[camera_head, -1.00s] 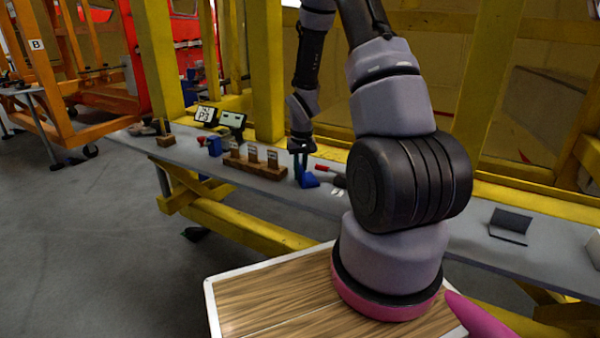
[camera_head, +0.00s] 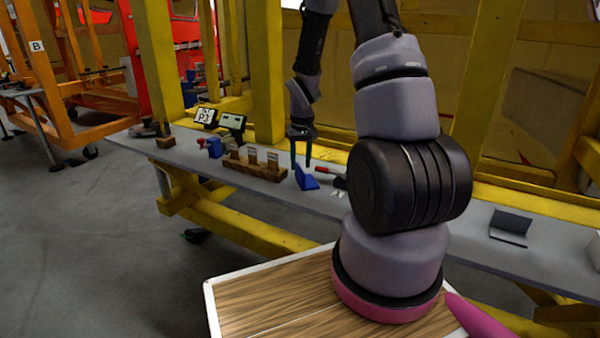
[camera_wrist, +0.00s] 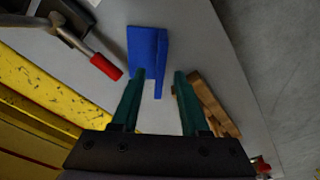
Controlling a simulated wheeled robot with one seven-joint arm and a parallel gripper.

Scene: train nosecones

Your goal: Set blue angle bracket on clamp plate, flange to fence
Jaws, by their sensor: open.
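The blue angle bracket (camera_head: 306,178) lies on the grey bench, with one flange standing up. It also shows in the wrist view (camera_wrist: 145,48), ahead of my fingers. My gripper (camera_head: 300,164) is open just above the bracket, with dark green fingers. In the wrist view my gripper (camera_wrist: 161,74) has its left fingertip overlapping the bracket's near end and its right fingertip to the right, beside it. Nothing is held between the fingers. A clamp with a red handle (camera_wrist: 105,66) is left of the bracket there. I cannot make out the clamp plate or fence clearly.
A wooden block with upright cards (camera_head: 254,165) stands left of the bracket. A blue item (camera_head: 214,147) and two small displays (camera_head: 231,122) are farther left. A dark angle piece (camera_head: 510,225) lies on the right bench. Yellow posts (camera_head: 267,75) rise behind.

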